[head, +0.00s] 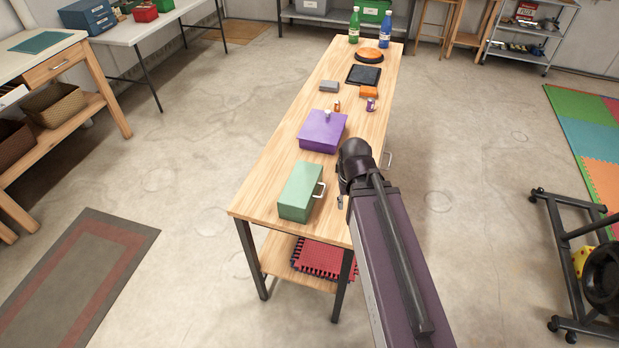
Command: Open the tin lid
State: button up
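A green box (300,190) with a pale handle on its right side stands at the near end of the long wooden table (262,196). A purple box (322,131) with a flat lid and a small pale knob on top stands just behind it. Both look closed. I cannot tell for certain which one is the tin. My arm reaches in from the lower right, and my gripper (341,201) is at its end, right of the green box and close to its handle. My arm hides most of the gripper, so its fingers and any contact are unclear.
A wheeled frame (575,255) stands at right.

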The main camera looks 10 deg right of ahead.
aim_at(298, 195)
jog(key=u, duration=0.1)
jog(key=i, duration=0.15)
jog(key=u, duration=1)
jog(key=k, duration=0.85)
jog(key=z, duration=0.7)
